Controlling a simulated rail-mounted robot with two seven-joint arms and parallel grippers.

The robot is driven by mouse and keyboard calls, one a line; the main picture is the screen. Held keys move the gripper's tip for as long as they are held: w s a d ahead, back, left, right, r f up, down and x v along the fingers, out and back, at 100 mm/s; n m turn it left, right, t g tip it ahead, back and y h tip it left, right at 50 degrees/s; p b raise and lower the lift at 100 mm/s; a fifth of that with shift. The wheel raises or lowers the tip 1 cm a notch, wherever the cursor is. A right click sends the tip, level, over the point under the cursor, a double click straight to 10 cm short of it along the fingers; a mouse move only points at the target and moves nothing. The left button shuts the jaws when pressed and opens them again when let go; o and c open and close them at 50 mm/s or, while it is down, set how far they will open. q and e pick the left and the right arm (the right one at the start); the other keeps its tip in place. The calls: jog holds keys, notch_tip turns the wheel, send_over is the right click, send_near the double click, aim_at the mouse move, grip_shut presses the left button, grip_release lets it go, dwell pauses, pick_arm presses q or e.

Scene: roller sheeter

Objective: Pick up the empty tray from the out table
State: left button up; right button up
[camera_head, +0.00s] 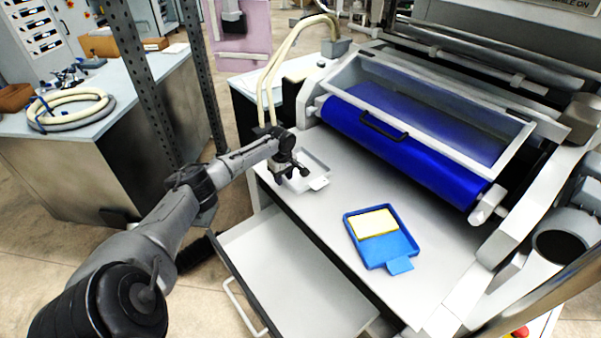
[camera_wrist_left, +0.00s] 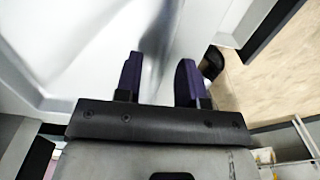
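The empty tray (camera_head: 314,168) is pale grey-white and lies at the far left corner of the out table (camera_head: 330,215), with a small tab towards the front right. My left gripper (camera_head: 293,172) is over the tray's left side, pointing down. In the left wrist view the tray (camera_wrist_left: 75,55) fills the upper left. The fingers of my left gripper (camera_wrist_left: 158,70) are apart, on either side of the tray's edge. I cannot tell whether they touch it. My right gripper is not in view.
A blue tray (camera_head: 376,254) with a yellow slab (camera_head: 372,223) lies on the right part of the table. The blue roller (camera_head: 400,148) and its guard stand behind. An open drawer (camera_head: 290,270) juts out in front. A metal post (camera_head: 203,75) stands left.

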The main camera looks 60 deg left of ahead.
pick_arm(q)
jog(key=shift+f, duration=0.3)
grip_shut()
jog(key=shift+r, duration=0.1)
dwell(0.4)
